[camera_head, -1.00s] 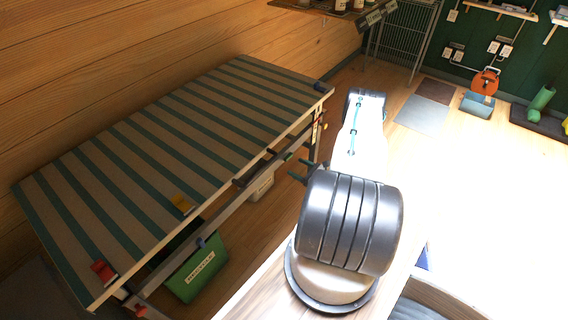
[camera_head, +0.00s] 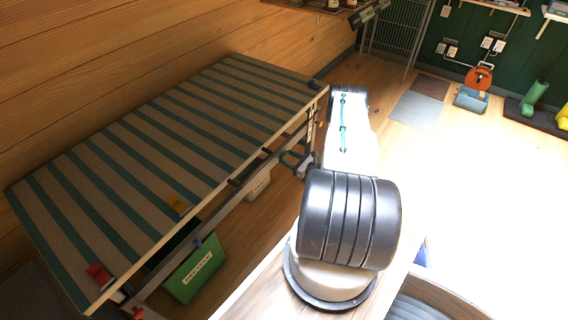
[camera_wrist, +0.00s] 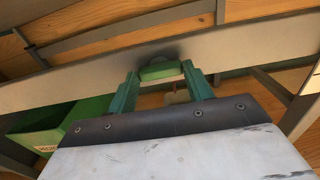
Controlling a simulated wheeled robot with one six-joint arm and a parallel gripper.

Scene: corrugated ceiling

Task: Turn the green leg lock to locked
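The green leg lock (camera_wrist: 160,70) is a small rounded green block on a pale rail (camera_wrist: 240,42) under the table, seen in the wrist view. My gripper (camera_wrist: 160,75) has its two green fingers apart, one on each side of the lock. The tips are very close to its ends; I cannot tell if they touch it. In the head view my gripper (camera_head: 292,158) is at the near long side of the striped table (camera_head: 120,165), below the top, partly hidden by my arm. The lock is not clear in that view.
A green crate (camera_head: 195,270) and a white bin (camera_head: 258,184) stand under the table.

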